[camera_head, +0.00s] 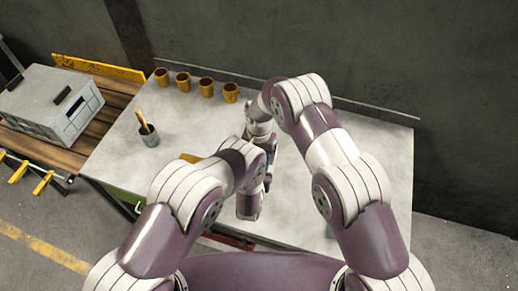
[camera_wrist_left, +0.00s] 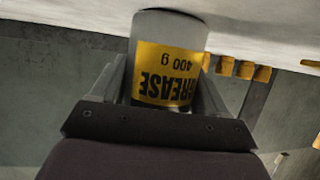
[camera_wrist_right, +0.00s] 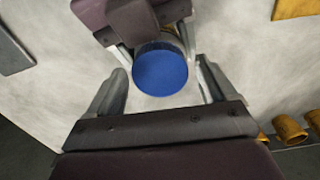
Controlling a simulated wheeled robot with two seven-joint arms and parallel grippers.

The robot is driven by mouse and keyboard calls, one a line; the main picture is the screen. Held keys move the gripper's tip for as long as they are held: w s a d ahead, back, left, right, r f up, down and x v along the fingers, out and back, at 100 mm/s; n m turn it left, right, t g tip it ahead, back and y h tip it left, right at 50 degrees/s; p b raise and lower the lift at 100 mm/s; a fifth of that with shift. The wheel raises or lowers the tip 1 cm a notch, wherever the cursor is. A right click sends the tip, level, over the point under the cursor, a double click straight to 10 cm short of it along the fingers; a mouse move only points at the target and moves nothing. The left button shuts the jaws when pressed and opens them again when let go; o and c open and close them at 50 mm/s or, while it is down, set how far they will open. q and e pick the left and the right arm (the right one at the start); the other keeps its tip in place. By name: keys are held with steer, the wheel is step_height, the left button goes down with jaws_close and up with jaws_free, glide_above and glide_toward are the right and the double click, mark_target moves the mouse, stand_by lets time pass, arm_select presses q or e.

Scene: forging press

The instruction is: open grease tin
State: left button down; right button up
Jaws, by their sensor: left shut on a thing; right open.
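My left gripper (camera_wrist_left: 162,92) is shut on the grease tin (camera_wrist_left: 170,58), a grey can with a yellow label reading "GREASE 400 g", upside down in the left wrist view. In the right wrist view the tin's round blue lid (camera_wrist_right: 160,70) faces the camera, with the left gripper (camera_wrist_right: 155,42) holding the tin behind it. My right gripper (camera_wrist_right: 160,84) is open, with its fingers on either side of the lid and gaps between. The lid looks seated on the tin. In the head view my arms hide the tin and most of both grippers.
Several yellow cups (camera_head: 206,87) stand along the back of the light table (camera_head: 350,135). A grey pot (camera_head: 149,138) with a wooden-handled tool stands at the left. A grey box (camera_head: 45,105) lies on a wooden bench beyond.

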steer(key=c, duration=1.1)
steer(key=n, duration=0.4)
steer(key=shift+n, duration=0.3)
steer(key=n, duration=0.5)
steer(key=shift+n, duration=0.3)
